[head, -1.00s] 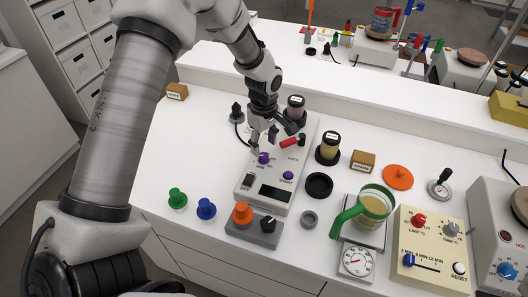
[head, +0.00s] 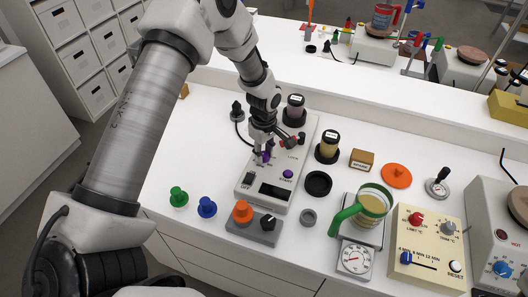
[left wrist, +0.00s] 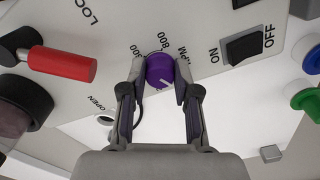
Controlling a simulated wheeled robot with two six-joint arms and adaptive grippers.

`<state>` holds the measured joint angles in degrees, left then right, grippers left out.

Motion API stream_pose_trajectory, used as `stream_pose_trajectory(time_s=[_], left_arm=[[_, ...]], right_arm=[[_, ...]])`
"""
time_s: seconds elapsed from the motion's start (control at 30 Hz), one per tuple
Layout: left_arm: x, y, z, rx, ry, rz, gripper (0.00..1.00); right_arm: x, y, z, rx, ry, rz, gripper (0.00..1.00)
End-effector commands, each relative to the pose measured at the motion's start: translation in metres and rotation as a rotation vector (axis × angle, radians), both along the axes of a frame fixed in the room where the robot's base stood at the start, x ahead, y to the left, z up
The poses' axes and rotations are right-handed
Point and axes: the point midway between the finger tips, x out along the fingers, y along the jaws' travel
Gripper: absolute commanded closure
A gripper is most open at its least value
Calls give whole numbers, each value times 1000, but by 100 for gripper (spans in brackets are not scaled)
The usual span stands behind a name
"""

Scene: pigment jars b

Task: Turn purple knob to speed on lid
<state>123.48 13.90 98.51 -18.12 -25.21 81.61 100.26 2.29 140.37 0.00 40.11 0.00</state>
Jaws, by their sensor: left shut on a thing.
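The purple knob (left wrist: 160,70) is on the sloped top of a pale grey device (head: 250,186). It has a white pointer line, and a dial printed with 800 and a partly hidden RPM around it. My left gripper (left wrist: 160,80) is shut on the purple knob, one finger on each side; in the head view the gripper (head: 264,156) mostly hides the knob. Two jars, one dark (head: 294,112) and one tan (head: 327,150), have black lids with white labels too small to read. My right gripper is not in view.
The device also has a red-handled lever (left wrist: 62,65), a black ON/OFF switch (left wrist: 251,44) and a purple START button (head: 288,174). Orange (head: 242,212), blue (head: 206,207) and green (head: 179,196) knobs stand in front. A green-handled jug (head: 370,207) is at right.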

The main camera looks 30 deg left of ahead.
Motion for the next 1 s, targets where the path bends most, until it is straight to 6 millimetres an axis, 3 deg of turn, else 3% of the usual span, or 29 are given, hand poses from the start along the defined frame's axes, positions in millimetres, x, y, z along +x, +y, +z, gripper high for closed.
stream_pose_trajectory(time_s=[0.37, 1.0], left_arm=[[-2, 0, -2, -1, 4, -147, 100], [-2, 0, -2, -2, 5, -729, 100]], right_arm=[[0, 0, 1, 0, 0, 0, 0], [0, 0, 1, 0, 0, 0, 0]])
